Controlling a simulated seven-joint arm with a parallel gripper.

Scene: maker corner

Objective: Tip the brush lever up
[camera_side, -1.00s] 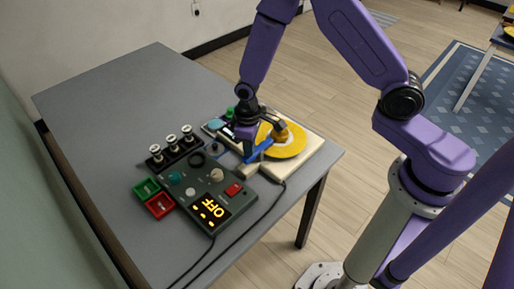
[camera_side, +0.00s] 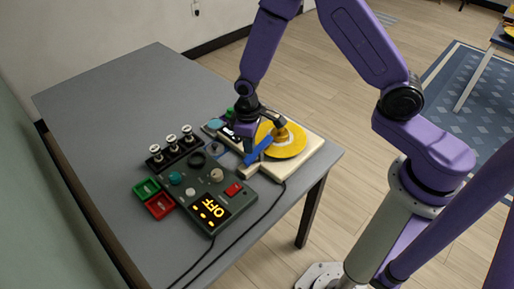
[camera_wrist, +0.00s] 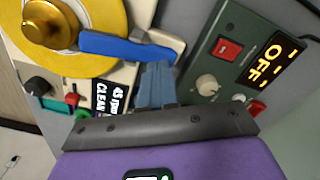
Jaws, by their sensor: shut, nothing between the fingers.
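The brush lever is a blue bar (camera_side: 259,149) beside the yellow disc (camera_side: 287,146) on a cream base; in the side view it slants up toward the right. In the wrist view the blue lever (camera_wrist: 125,47) runs from the disc's edge toward the right. My gripper (camera_side: 246,146) is low at the lever's left end. In the wrist view my gripper's blue-grey fingers (camera_wrist: 157,72) are together and empty, with their tips just below the lever's right end. I cannot tell whether they touch it.
A dark control box (camera_side: 210,192) with knobs, a red switch and a display reading OFF stands left of the base. The table's far left (camera_side: 100,95) is clear.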

